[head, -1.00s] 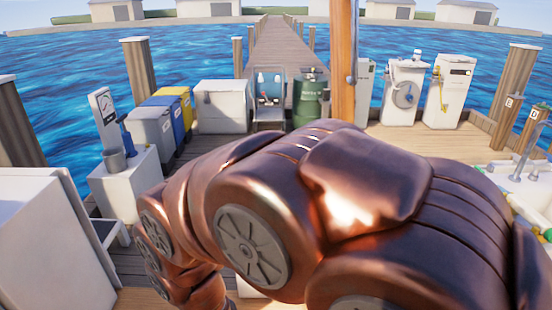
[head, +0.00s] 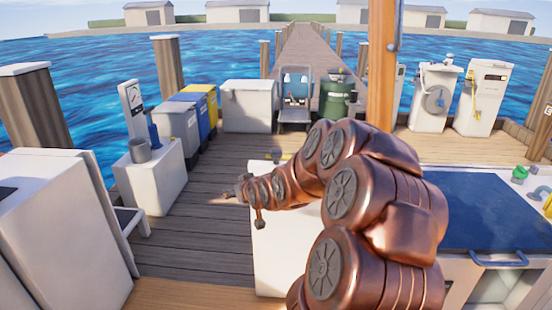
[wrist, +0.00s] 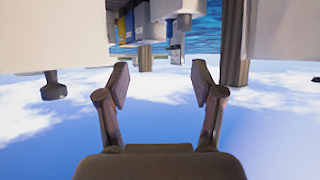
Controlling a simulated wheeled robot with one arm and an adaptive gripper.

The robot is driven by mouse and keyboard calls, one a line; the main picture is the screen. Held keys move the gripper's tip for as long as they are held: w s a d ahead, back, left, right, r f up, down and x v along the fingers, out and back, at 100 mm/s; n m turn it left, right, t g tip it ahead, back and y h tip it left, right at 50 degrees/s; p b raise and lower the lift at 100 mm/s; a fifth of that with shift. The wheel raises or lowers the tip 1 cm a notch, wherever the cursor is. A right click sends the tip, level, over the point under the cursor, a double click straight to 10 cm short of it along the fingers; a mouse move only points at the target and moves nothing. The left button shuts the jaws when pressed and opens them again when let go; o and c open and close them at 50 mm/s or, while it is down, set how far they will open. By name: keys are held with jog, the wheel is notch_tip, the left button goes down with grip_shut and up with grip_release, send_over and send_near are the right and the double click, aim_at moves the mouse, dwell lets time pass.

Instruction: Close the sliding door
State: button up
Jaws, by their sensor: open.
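No sliding door can be told for certain in either view. A white cabinet (head: 285,245) stands behind my arm in the head view, partly hidden by it. Right of it is a unit with a dark blue top panel (head: 480,212) and a blue handle (head: 497,258); its front is cut off by the frame. My gripper (head: 240,197) is small in the head view, left of the white cabinet and over the deck. In the wrist view its two fingers (wrist: 160,78) are spread, with nothing between them. A white surface with a dark knob (wrist: 53,88) is at the left there, apart from the fingers.
A large white box (head: 60,225) stands at the left, near a white stand with a gauge (head: 150,175). Several bins (head: 190,125) and a white chest (head: 250,105) line the back. A wooden post (head: 383,65) rises behind my arm. The left-middle deck (head: 205,220) is clear.

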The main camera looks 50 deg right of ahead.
jog(key=d+r+m+t+h+b, duration=0.1)
jog(key=d+t+h, duration=0.1)
jog(key=d, duration=0.7)
jog(key=m+t+h+b, duration=0.1)
jog(key=m+t+h, duration=0.1)
jog(key=h, duration=0.2)
send_near(278, 154)
jog(key=x, duration=0.4)
jog(key=shift+w+d, duration=0.1)
jog(key=shift+d, duration=0.05)
jog(key=shift+x, duration=3.8)
grip_shut()
